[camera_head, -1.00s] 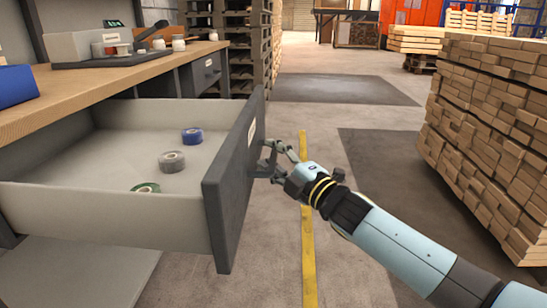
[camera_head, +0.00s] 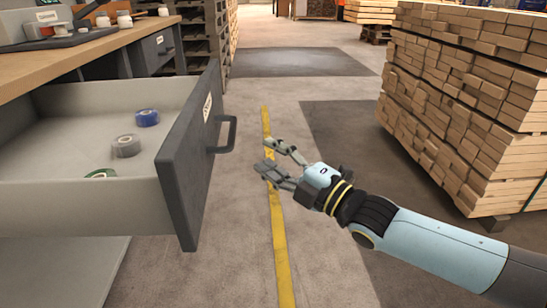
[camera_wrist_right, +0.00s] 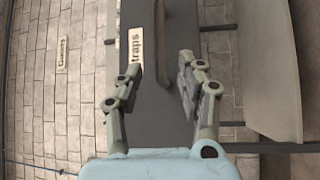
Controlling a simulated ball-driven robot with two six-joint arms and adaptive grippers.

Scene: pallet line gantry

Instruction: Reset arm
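My right gripper (camera_head: 270,160) is open and empty, over the floor to the right of the open drawer (camera_head: 185,165). It is apart from the drawer's dark handle (camera_head: 226,134). In the right wrist view, the open fingers (camera_wrist_right: 155,85) point toward the drawer front (camera_wrist_right: 150,115), with the handle (camera_wrist_right: 178,45) beyond them and a label ending in "traps" beside it. My left gripper is not in view.
The drawer holds a blue roll (camera_head: 147,117), a grey roll (camera_head: 126,145) and a partly hidden green roll (camera_head: 101,173). A wooden workbench (camera_head: 95,45) is above it. Stacked timber (camera_head: 470,90) stands at the right. Floor with a yellow line (camera_head: 277,240) lies between.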

